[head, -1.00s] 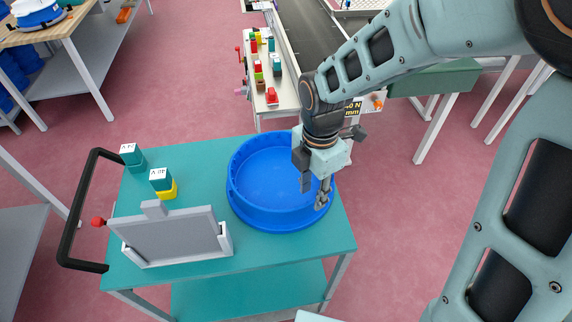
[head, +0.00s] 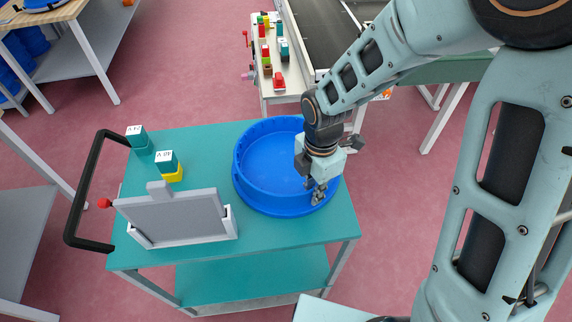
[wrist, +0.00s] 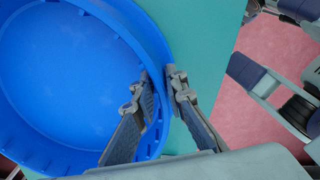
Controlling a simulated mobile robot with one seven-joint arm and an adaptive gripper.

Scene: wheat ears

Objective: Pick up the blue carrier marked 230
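The blue carrier (head: 270,172) is a round, shallow tub on the right half of the teal cart top (head: 215,250). It appears level and empty. No 230 marking can be read on it. My gripper (head: 313,190) points down at its near right rim. In the wrist view, the carrier (wrist: 60,70) fills the left side. My gripper (wrist: 159,85) straddles the rim there, one finger inside and one outside. The fingers are close together with the wall between them and appear shut on it. The exact contact is partly hidden.
The cart has a black handle (head: 72,215) at left. A conveyor table (head: 285,78) with small coloured blocks stands behind. Pink floor is open around.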

